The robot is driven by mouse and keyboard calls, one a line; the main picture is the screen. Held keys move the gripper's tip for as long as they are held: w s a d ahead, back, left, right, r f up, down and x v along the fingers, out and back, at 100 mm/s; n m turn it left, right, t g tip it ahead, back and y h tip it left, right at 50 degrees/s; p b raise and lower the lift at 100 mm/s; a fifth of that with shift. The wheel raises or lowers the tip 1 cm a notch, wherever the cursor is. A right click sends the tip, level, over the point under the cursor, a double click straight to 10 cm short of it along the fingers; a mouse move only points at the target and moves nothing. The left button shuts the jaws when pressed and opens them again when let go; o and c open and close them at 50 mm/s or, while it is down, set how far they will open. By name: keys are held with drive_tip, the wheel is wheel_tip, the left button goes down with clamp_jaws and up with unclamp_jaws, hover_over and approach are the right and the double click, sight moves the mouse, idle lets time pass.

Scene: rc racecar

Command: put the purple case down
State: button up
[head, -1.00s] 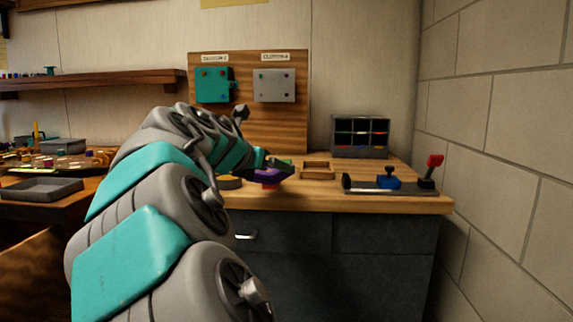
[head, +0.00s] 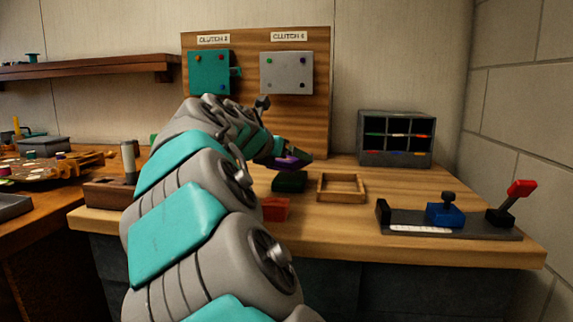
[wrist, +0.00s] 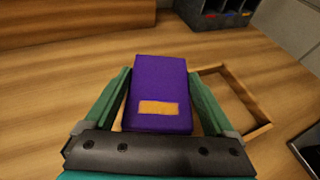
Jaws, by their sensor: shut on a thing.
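The purple case (wrist: 158,85) is a box with an orange patch on its top, seen in the wrist view between the two green fingers of my gripper (wrist: 158,100). My gripper is shut on it. In the head view the purple case (head: 291,160) shows as a small purple strip at the end of my arm, above the wooden bench (head: 350,225). My gripper (head: 290,155) partly hides it there. A dark green block (head: 289,182) shows just below the case in the head view. I cannot tell whether the case touches anything below.
An open wooden frame (head: 341,187) lies just right of the case. A grey compartment rack (head: 395,138) stands at the back right. A lever fixture (head: 448,222) sits at the right front. A red block (head: 275,209) lies near my arm. Bare bench shows right of the frame.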

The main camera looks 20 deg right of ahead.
drive_tip(key=w+d, duration=0.1)
drive_tip(key=w, duration=0.3)
drive_tip(key=w+d+p, duration=0.1)
drive_tip(key=w, duration=0.3)
drive_tip(key=w+f, duration=0.1)
drive_tip(key=w, duration=0.3)
drive_tip(key=shift+w+d, duration=0.15)
drive_tip(key=shift+d, duration=0.25)
drive_tip(key=shift+w+d+f, duration=0.15)
drive_tip(key=shift+w+f, duration=0.05)
drive_tip(key=shift+f, duration=1.65)
drive_tip(key=shift+f, duration=0.1)
drive_tip(key=o, duration=1.1)
drive_tip(key=shift+o, duration=0.2)
